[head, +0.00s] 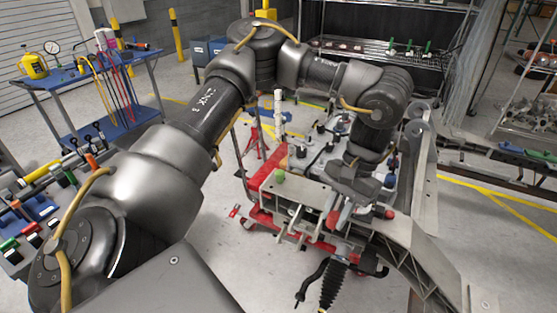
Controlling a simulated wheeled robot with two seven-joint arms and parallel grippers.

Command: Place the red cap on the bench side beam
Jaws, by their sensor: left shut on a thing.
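My left gripper (352,206) points down over the front of the chassis fixture. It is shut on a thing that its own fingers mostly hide. A small red cap (389,213) shows right beside the fingers, close to the pale grey side beam (412,232) on the right. I cannot tell whether the cap touches the beam. Another red piece (333,219) shows below the fingers on the left. My right gripper is not in view.
A green knob (279,176) sits on the fixture's left corner. A black ribbed boot (331,284) hangs at the front. A blue tool cart (95,93) stands at the left, and a wire shelf (390,52) at the back. Bare floor lies left of the fixture.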

